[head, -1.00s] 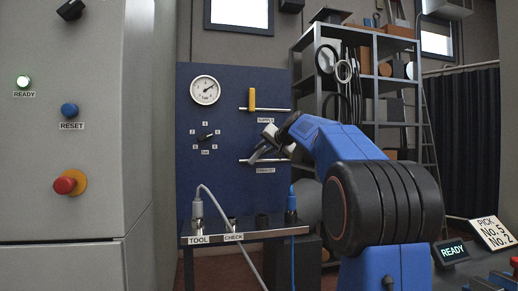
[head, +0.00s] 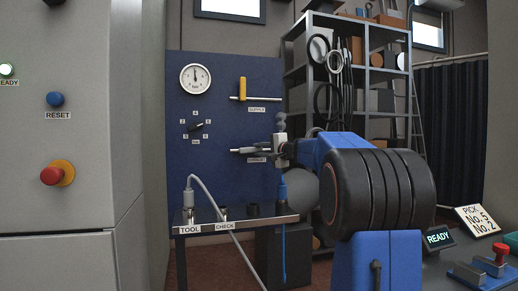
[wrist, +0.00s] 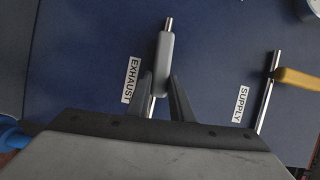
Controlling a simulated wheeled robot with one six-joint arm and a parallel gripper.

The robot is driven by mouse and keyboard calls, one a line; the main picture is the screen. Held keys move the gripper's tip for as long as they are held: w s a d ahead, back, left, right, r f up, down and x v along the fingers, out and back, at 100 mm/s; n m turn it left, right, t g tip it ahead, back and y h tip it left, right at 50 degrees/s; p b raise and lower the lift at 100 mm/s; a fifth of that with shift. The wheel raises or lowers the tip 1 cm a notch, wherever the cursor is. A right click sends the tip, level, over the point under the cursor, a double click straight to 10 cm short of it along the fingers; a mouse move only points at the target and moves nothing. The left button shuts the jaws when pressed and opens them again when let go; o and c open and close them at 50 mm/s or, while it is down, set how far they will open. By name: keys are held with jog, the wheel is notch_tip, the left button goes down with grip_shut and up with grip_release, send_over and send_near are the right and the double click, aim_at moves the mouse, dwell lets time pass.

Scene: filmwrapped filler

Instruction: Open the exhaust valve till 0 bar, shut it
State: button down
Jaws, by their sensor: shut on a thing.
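The exhaust valve's grey handle (wrist: 165,55) lies in line with its pipe (wrist: 168,23) in the wrist view, above the EXHAUST label (wrist: 132,80). My gripper (wrist: 164,86) is shut on the handle, one dark finger on each side. In the head view my gripper (head: 270,149) is at the exhaust pipe's right part and hides much of the handle. The round pressure gauge (head: 195,78) is at the panel's upper left. Its needle points about straight up; its numbers are too small to read.
The supply valve's yellow handle (head: 242,88) stands across its pipe above the exhaust valve. A numbered selector knob (head: 195,127) is on the blue panel (head: 220,180). A shelf (head: 275,221) with a grey cable and a blue cable is below.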

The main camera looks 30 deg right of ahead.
jog(key=shift+f+m, duration=0.35)
jog(key=shift+m, duration=0.05)
jog(key=c, duration=1.6)
grip_release()
jog(key=shift+o, duration=0.2)
jog(key=s+d, duration=0.2)
jog(key=s, duration=1.5)
jog(key=shift+s, duration=0.15)
jog(key=shift+a, duration=0.15)
